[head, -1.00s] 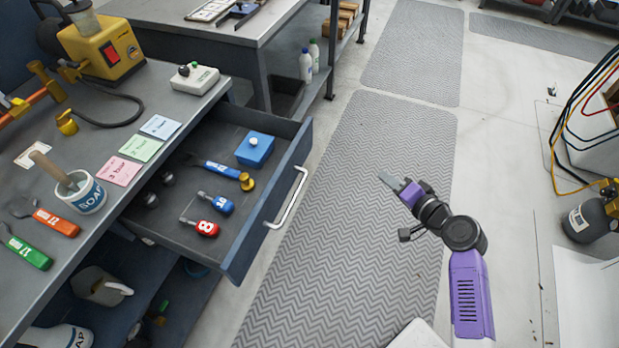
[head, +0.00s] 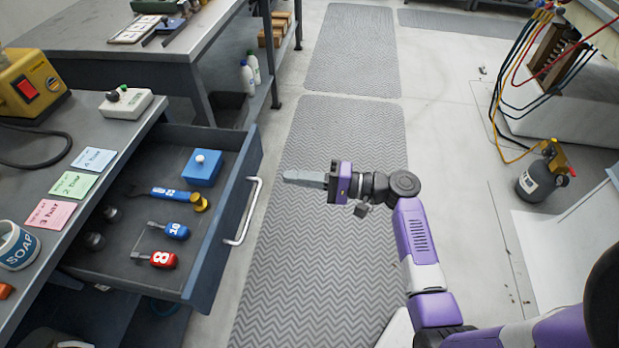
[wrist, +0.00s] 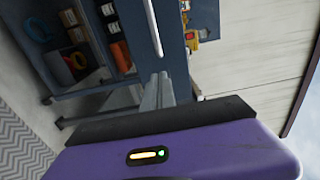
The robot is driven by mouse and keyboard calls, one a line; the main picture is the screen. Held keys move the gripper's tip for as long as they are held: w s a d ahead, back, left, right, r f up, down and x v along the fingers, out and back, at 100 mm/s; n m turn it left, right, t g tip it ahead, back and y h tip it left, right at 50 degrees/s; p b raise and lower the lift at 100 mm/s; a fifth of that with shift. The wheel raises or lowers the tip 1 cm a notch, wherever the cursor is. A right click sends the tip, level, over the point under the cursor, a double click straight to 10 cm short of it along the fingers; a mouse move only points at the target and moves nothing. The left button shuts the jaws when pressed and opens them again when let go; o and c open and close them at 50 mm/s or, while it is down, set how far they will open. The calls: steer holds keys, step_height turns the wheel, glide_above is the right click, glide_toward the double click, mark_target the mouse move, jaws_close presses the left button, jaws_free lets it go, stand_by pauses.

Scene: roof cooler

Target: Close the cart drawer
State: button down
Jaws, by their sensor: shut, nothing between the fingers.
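The cart drawer (head: 222,232) is pulled out from the cart (head: 72,212) on the left. Its silver bar handle (head: 243,212) is on the front face. Inside lie a blue box (head: 203,167), a blue tool with a yellow end (head: 168,193), and blue and red tools marked 10 (head: 177,231) and 8 (head: 162,259). My gripper (head: 288,177) is shut and empty, to the right of the handle and apart from it, fingers pointing left. In the wrist view the gripper fingers (wrist: 157,92) point at the drawer front, with the handle (wrist: 153,28) ahead.
The cart top holds a soap mug (head: 17,246), coloured notes (head: 72,184) and a white control box (head: 125,103). A second bench (head: 165,55) stands behind. A gas bottle (head: 540,180) and hoses are at right. The patterned mat (head: 335,270) beside the drawer is clear.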

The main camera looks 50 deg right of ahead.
mark_target(250, 172)
steer(key=x, duration=0.7)
steer(key=shift+w+a, duration=0.2)
steer(key=shift+w, duration=0.15)
steer(key=b+x, duration=1)
steer(key=x, duration=1.5)
steer(key=shift+w+f, duration=0.1)
steer(key=shift+w+a, duration=0.35)
steer(key=shift+w, duration=0.15)
steer(key=shift+w+a+r, duration=0.1)
steer(key=shift+r, duration=0.15)
steer(key=shift+a, duration=0.1)
